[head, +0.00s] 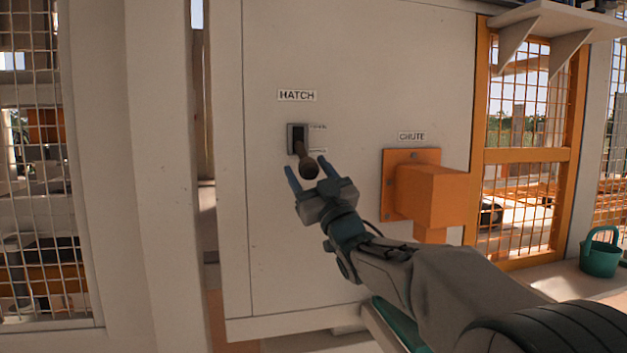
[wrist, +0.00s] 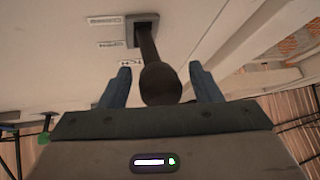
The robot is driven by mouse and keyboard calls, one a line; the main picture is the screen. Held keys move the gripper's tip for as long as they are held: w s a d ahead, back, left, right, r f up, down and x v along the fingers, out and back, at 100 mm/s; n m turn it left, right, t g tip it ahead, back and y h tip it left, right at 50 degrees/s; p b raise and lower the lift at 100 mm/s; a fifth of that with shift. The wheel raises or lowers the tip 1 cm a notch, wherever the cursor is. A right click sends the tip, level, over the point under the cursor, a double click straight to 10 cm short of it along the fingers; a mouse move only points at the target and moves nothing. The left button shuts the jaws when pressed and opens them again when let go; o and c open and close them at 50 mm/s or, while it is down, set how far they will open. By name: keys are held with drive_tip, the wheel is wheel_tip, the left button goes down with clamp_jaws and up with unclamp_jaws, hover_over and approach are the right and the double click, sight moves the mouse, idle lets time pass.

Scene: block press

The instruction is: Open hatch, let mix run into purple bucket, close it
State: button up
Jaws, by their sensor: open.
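The hatch lever (head: 301,150) sticks out of a slot (head: 292,133) under the HATCH sign (head: 297,95). It tilts down toward the slot's lower small label and ends in a dark round knob (head: 309,169). My gripper (head: 306,163) is open, its blue fingers on either side of the knob. In the wrist view the knob (wrist: 160,84) sits between the fingers (wrist: 160,72), with a gap on both sides. The orange chute (head: 432,195) is to the right. I see no purple bucket; my arm hides the area below the chute.
A green bucket (head: 600,254) stands at the far right. An orange mesh gate (head: 530,155) is beyond the chute, with a shelf (head: 550,20) above it. A wire mesh panel (head: 45,190) is at the left. The panel face around the lever is clear.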

drive_tip(key=v, duration=1.3)
drive_tip(key=shift+s+d+f, duration=0.2)
drive_tip(key=shift+s+f, duration=0.05)
drive_tip(key=s+d+m+g+h+p, duration=0.3)
drive_tip(key=d+m+g+h+p, duration=0.5)
drive_tip(key=h+p, duration=0.7)
drive_tip(key=s+d+m+g+p, duration=0.1)
drive_tip(key=s+g+p, duration=0.4)
drive_tip(key=s, duration=0.5)
drive_tip(key=s+d+m+g+y+p, duration=0.1)
drive_tip(key=s+d+g+p, duration=0.1)
drive_tip(key=s+g+p, duration=0.3)
drive_tip(key=s+f+p, duration=0.1)
drive_tip(key=s+p, duration=0.3)
drive_tip(key=s, duration=0.2)
drive_tip(key=shift+d, duration=0.35)
